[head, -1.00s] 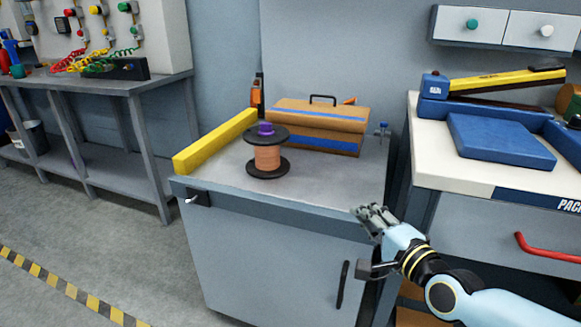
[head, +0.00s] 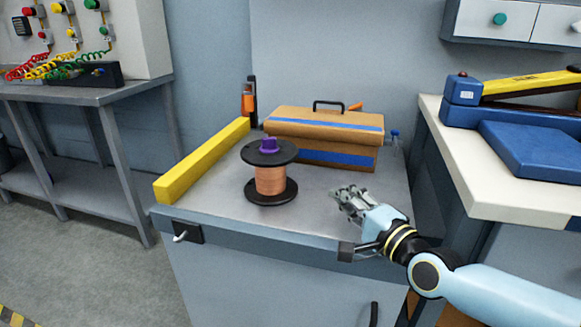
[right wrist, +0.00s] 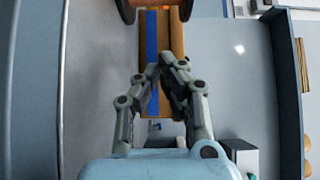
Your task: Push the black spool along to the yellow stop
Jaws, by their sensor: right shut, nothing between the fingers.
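The black spool (head: 270,172) stands upright on the grey cabinet top, wound with copper wire and with a purple piece on its upper flange. The yellow stop (head: 203,160) is a long bar along the left edge of the top, with a gap between it and the spool. My right gripper (head: 342,192) is shut and empty, to the right of the spool and apart from it, over the right part of the top. In the right wrist view, its fingertips (right wrist: 160,66) meet, and part of the spool (right wrist: 150,8) shows at the upper edge. My left gripper is not in view.
A brown box with blue stripes (head: 325,136) stands behind the spool. An orange and black tool (head: 249,103) stands at the back. A white bench with blue equipment (head: 530,150) is at the right. The cabinet top (head: 225,190) is clear between spool and stop.

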